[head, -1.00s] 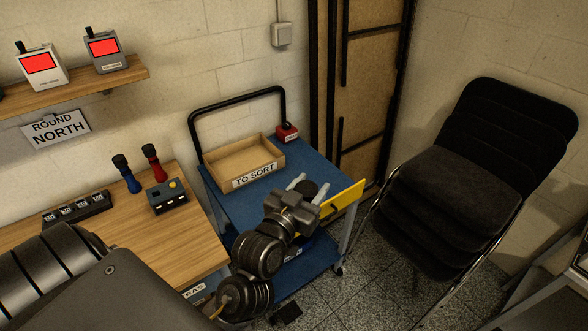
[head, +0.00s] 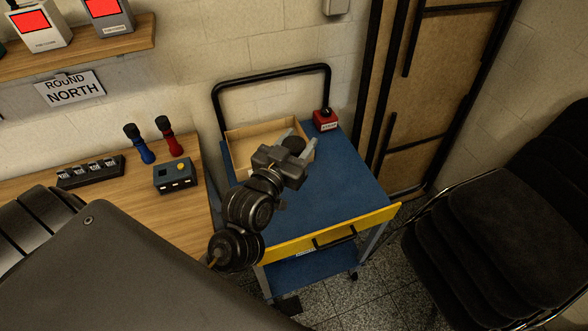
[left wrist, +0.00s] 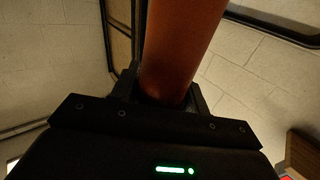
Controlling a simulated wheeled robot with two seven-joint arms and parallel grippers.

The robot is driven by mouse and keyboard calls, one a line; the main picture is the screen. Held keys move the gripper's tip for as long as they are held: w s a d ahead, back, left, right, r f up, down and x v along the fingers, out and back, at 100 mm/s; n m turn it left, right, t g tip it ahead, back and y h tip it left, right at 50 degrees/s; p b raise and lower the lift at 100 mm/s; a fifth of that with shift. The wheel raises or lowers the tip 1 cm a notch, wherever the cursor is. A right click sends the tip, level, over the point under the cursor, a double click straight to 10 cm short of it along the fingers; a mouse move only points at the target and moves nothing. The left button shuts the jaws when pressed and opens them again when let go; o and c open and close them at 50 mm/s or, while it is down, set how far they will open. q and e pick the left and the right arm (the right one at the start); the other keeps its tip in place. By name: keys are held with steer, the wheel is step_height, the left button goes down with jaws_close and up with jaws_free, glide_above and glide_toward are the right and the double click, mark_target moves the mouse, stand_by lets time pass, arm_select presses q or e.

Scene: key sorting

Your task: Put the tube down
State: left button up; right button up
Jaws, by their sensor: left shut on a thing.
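A reddish-orange tube (left wrist: 184,45) stands out from between the fingers of my left gripper in the left wrist view. In the head view my left gripper (head: 298,141) is shut on it, and a dark round end (head: 293,145) shows between the pale fingers. The gripper is over the right front part of the shallow wooden tray (head: 242,133) on the blue cart (head: 340,185). The gripper hides the tray's front and its label. I cannot tell how high the tube is above the tray or whether they touch. My right gripper is not in view.
A red box (head: 325,120) stands right of the tray. The cart's right part is clear. A yellow front with a black handle (head: 335,236) runs along its near edge. The wooden bench (head: 110,205) at left holds a blue-grey box (head: 175,175). Stacked chairs (head: 500,230) stand right.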

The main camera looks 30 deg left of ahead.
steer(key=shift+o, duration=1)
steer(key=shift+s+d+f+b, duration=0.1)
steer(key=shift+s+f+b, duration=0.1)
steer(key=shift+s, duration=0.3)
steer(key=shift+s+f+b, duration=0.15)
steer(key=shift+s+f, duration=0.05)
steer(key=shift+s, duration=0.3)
arm_select(q)
steer(key=s+a+f+m+g+h, duration=0.1)
steer(key=s+f+m+g+h, duration=0.1)
steer(key=s+f+m+h, duration=0.6)
steer(key=w+a+f+n+p, duration=0.1)
steer(key=w+f+p, duration=0.1)
steer(key=w+f, duration=0.8)
step_height(320, 180, down, 4)
steer(key=shift+w+r+n+h, duration=0.1)
steer(key=shift+w+n+h, duration=0.2)
steer(key=shift+n, duration=0.1)
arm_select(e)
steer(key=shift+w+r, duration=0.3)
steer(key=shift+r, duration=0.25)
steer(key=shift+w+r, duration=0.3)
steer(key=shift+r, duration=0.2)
